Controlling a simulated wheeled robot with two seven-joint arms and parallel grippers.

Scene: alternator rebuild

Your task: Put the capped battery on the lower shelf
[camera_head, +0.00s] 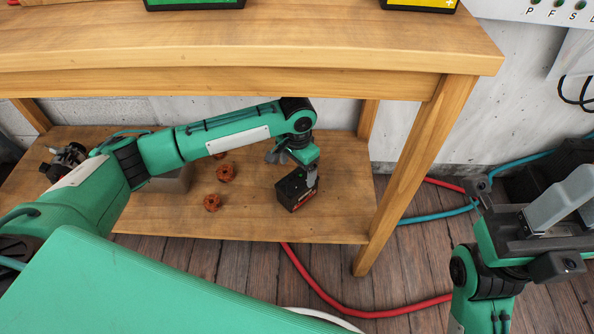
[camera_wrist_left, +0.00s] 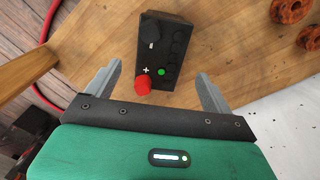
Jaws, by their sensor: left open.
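The capped battery (camera_head: 292,196) is a small dark box on the lower shelf (camera_head: 345,215), near the shelf's right end. In the left wrist view the battery (camera_wrist_left: 166,38) shows a red cap by the plus mark, a black cap by the minus mark and a green dot. My left gripper (camera_head: 298,168) is at the battery, reaching in under the table top. Its fingers are open, and in the left wrist view the battery lies between and beyond them, with gaps on both sides. My right gripper (camera_head: 560,205) is at the right edge, away from the table; its finger gap is unclear.
Several copper-coloured coil parts (camera_head: 226,173) and a grey block (camera_head: 172,180) are on the shelf to the left. The table top (camera_head: 300,40) overhangs the shelf; a table leg (camera_head: 415,170) stands right of the battery. Red (camera_head: 330,300) and blue hoses lie on the floor.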

